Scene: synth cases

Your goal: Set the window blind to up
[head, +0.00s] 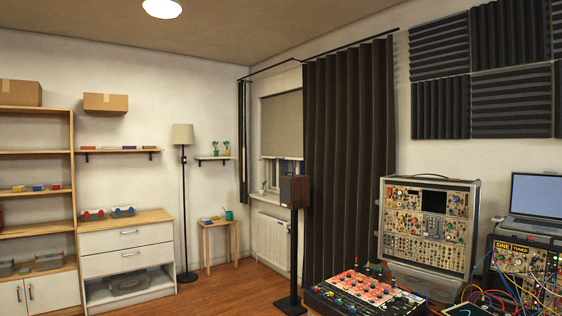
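The window blind (282,124) is a beige roller blind in the window in the far corner. It is drawn part-way down and covers most of the pane. A strip of bare window (270,174) shows below its lower edge. A dark curtain (348,150) hangs over the right side of the window and hides part of it. A narrow dark curtain (243,140) hangs at its left. I cannot make out a pull cord for certain. Neither of my grippers is in view.
A speaker on a black stand (293,190) stands before the window. A radiator (271,238) is under it, and a small wooden table (219,223) and floor lamp (183,135) stand left. Synth gear (427,225) fills the right. Wooden floor (235,285) is open at centre-left.

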